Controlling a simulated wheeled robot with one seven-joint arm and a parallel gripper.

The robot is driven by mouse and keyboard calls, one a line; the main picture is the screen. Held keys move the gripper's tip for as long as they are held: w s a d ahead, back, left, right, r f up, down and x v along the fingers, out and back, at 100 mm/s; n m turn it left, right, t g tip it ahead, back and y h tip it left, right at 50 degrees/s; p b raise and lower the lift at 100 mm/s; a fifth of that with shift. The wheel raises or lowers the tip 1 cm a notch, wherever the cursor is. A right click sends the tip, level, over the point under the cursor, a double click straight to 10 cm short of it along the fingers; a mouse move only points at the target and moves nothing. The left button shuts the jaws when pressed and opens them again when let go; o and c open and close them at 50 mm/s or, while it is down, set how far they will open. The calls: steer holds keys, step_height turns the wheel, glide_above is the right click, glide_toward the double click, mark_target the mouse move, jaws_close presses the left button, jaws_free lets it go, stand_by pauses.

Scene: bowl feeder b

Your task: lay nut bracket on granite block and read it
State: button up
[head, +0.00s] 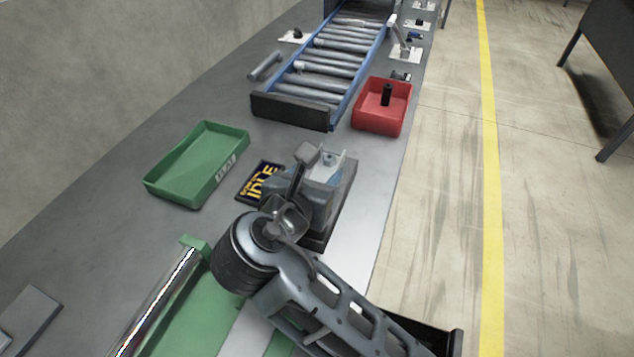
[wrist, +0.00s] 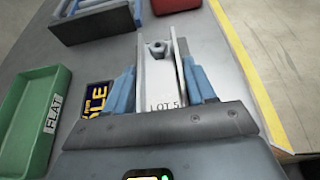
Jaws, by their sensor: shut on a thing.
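My gripper (head: 318,178) is shut on a pale grey bracket, the nut bracket (head: 332,163), above the right part of the bench. In the wrist view the bracket (wrist: 160,75) stands between the two blue fingers (wrist: 163,88), with a round nut-like boss near its far end and the mark "LOT 5" on its near part. In the head view a dark slab-like shape (head: 346,190) shows beside and below the gripper. I cannot tell whether it is the granite block or part of my gripper. No granite block shows clearly in the wrist view.
A green tray (head: 153,184) marked "FLAT" and a dark sign (head: 256,182) reading "IDLE" lie left of my gripper. A blue roller conveyor (head: 290,112) and a red bin (head: 379,128) holding a black part stand beyond. A shiny roller (head: 160,300) on a green base is nearer.

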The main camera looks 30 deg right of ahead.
steer(key=shift+f, duration=0.95)
steer(key=o, duration=1.1)
steer(key=v, duration=1.2)
